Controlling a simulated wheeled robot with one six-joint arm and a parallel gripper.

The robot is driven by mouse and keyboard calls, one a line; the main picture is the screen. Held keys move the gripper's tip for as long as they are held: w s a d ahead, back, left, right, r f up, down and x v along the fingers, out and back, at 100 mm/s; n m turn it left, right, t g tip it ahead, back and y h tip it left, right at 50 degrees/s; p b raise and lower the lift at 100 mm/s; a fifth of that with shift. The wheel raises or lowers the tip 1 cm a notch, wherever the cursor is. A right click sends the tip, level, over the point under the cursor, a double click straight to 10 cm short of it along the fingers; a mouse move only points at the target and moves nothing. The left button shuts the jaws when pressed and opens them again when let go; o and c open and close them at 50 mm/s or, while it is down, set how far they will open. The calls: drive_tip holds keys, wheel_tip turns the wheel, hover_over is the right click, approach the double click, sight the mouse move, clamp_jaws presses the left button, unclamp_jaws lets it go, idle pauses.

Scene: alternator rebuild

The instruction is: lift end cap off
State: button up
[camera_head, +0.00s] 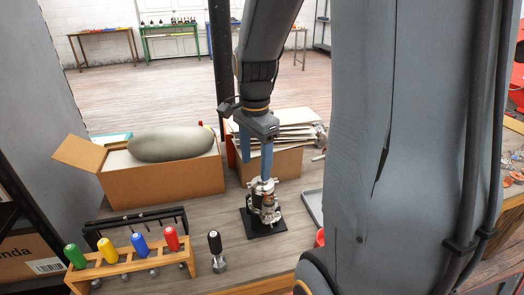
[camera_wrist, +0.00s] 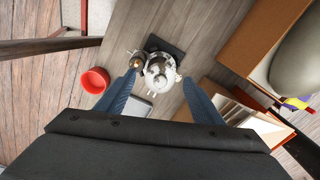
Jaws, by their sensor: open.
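The alternator (camera_head: 263,207) stands upright on a black base plate (camera_head: 280,227) on the wooden table. Its silvery end cap (camera_head: 262,186) is on top, and it also shows in the wrist view (camera_wrist: 158,70). My gripper (camera_head: 256,165) points down from above, its blue fingers just over the alternator's top. In the wrist view my gripper (camera_wrist: 158,78) is open, with one finger on each side of the alternator. I cannot tell whether the fingers touch it. Nothing is held.
A cardboard box (camera_head: 165,178) with a grey rounded object (camera_head: 170,144) stands to the left. A rack of colored-handled tools (camera_head: 130,257) and a black-handled tool (camera_head: 216,250) are in front. A red cup (camera_wrist: 95,80) and a box of flat sheets (camera_wrist: 255,125) are nearby.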

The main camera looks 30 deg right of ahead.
sight(257, 184)
drive_tip(key=d+m, duration=0.1)
drive_tip(key=d+r+m, duration=0.1)
drive_tip(key=m, duration=0.1)
drive_tip(key=shift+w+d, duration=0.15)
drive_tip(key=shift+w, duration=0.25)
drive_tip(key=shift+d+r+m, duration=0.1)
drive_tip(key=shift+d+m, duration=0.15)
drive_tip(key=shift+m, duration=0.25)
drive_tip(key=shift+f+p, duration=0.9)
drive_tip(key=shift+f, duration=2.95)
drive_tip(key=c, duration=0.9)
drive_tip(key=shift+o, duration=0.2)
drive_tip(key=shift+r+p, duration=0.4)
drive_tip(key=shift+p, duration=0.1)
drive_tip(key=shift+r+p, duration=0.45)
